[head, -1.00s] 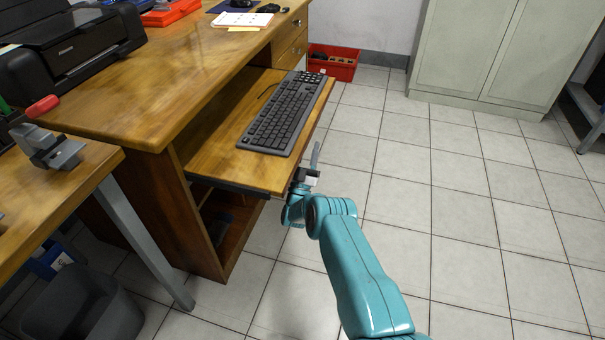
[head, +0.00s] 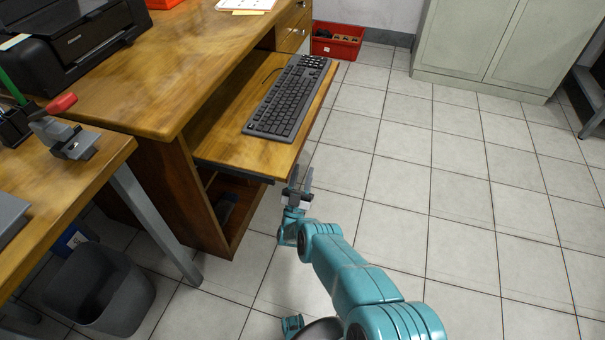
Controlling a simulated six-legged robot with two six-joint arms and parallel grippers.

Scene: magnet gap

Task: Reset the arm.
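My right arm reaches in from the bottom of the head view. Its gripper (head: 300,179) is beside the front edge of the pull-out keyboard shelf (head: 228,150), over the tiled floor. Its two grey fingers point away from me with a gap between them, and nothing shows in the gap. I cannot tell whether the gripper touches the shelf edge.
A black keyboard (head: 288,100) lies on the shelf of the wooden desk (head: 160,85). A printer (head: 70,42) stands on the desk. A grey bin (head: 98,290) is at lower left, a red crate (head: 337,42) at the back. Floor on the right is clear.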

